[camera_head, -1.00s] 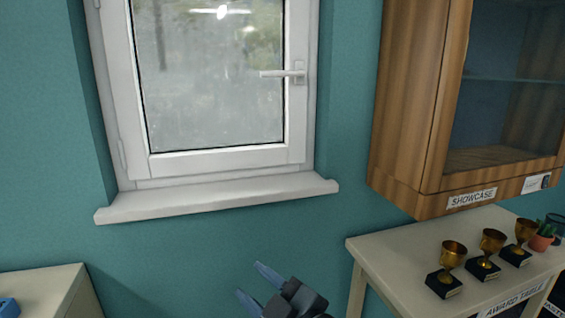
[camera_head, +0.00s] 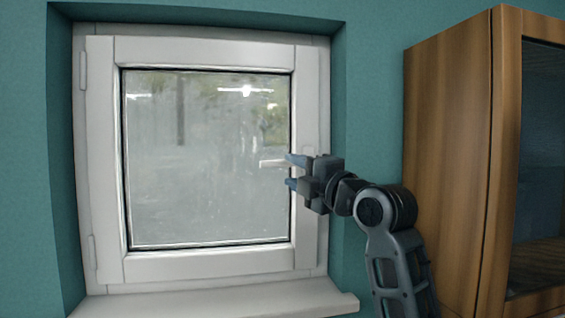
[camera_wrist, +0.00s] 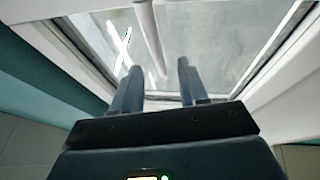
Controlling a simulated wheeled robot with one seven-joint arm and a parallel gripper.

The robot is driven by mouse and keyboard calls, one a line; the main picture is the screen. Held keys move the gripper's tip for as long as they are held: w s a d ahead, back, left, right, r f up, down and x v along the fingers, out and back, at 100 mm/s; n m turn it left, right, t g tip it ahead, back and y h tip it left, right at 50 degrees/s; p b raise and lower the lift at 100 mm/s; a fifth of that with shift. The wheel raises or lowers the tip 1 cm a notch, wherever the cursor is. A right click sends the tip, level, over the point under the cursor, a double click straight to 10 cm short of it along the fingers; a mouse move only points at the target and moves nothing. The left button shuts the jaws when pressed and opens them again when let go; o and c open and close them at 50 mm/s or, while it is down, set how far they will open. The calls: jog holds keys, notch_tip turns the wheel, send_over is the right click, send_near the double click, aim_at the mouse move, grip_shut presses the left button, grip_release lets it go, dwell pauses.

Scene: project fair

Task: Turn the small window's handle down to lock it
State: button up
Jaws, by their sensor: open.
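The small window (camera_head: 105,180) is white-framed, and its sash looks closed. Its white handle (camera_head: 271,163) lies horizontal, pointing left over the glass. In the head view my gripper (camera_head: 289,171) is at the handle, its two blue fingers open and pointing left. The upper finger overlaps the handle; the handle's pivot end is hidden behind my gripper. I cannot tell whether they touch. In the wrist view my gripper (camera_wrist: 159,82) has its fingers apart, and a pale bar (camera_wrist: 149,35) runs down towards the gap between them; I cannot tell if it is the handle.
The window sits in a recess with a white sill (camera_head: 215,300) below. A wooden showcase cabinet (camera_head: 450,140) with a glass front is on the wall to the right, close to my arm. The teal wall left of the window is clear.

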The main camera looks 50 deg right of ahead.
aim_at(282, 165)
jog(key=shift+w+d+r, duration=0.15)
jog(key=shift+w+r, duration=0.1)
jog(key=p+x, duration=0.2)
jog(key=x, duration=0.4)
jog(key=shift+w+d, duration=0.15)
jog(key=shift+w, duration=0.5)
jog(key=shift+c, duration=0.2)
grip_shut()
